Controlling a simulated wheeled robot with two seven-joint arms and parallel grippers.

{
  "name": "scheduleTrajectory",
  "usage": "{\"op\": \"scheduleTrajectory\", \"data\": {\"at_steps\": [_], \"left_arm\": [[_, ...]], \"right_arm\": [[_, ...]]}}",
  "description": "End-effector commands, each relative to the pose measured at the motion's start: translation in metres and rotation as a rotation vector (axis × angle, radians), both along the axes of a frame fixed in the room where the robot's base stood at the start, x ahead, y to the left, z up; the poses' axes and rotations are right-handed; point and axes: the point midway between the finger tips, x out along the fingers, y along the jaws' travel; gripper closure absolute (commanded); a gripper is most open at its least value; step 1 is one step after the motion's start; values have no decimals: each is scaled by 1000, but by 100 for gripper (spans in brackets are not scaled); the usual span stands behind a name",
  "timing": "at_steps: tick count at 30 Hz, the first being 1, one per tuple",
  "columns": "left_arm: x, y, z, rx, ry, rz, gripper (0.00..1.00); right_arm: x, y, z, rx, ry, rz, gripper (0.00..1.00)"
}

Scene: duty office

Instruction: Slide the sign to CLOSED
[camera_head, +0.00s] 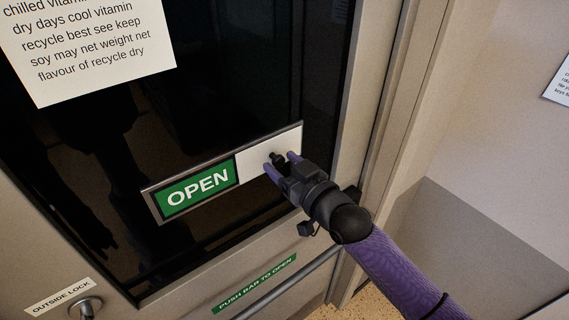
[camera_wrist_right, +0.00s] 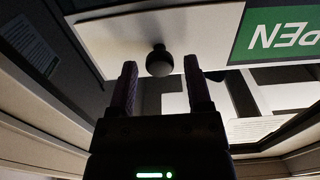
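The sliding sign (camera_head: 197,189) is mounted on the dark glass of the door and shows a green OPEN panel on its left. A plain white slider panel (camera_head: 253,164) covers its right part. In the right wrist view the slider has a dark round knob (camera_wrist_right: 159,61), and the green OPEN panel (camera_wrist_right: 279,38) appears upside down. My right gripper (camera_head: 281,161) is in front of the white panel. Its fingers are open, one on each side of the knob, with gaps visible in the wrist view (camera_wrist_right: 162,88). My left gripper is not in view.
A paper notice (camera_head: 92,42) is on the glass at upper left. Below the sign are a push bar (camera_head: 290,281), a green PUSH BAR TO OPEN label (camera_head: 254,284) and an outside lock (camera_head: 85,307). The door frame and wall stand to the right.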

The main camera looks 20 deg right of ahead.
Motion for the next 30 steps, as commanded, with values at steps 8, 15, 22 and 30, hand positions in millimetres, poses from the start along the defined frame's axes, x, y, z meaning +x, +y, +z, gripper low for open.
{"op": "scheduleTrajectory", "data": {"at_steps": [8, 15, 22, 30], "left_arm": [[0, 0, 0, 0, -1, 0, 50], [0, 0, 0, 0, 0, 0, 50], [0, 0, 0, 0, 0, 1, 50], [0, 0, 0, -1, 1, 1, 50]], "right_arm": [[0, 0, 0, 0, 0, 0, 97], [0, 0, 0, 0, 0, 0, 100], [0, 0, 0, 0, 0, -1, 100], [0, 0, 0, 0, 0, -1, 100]]}}
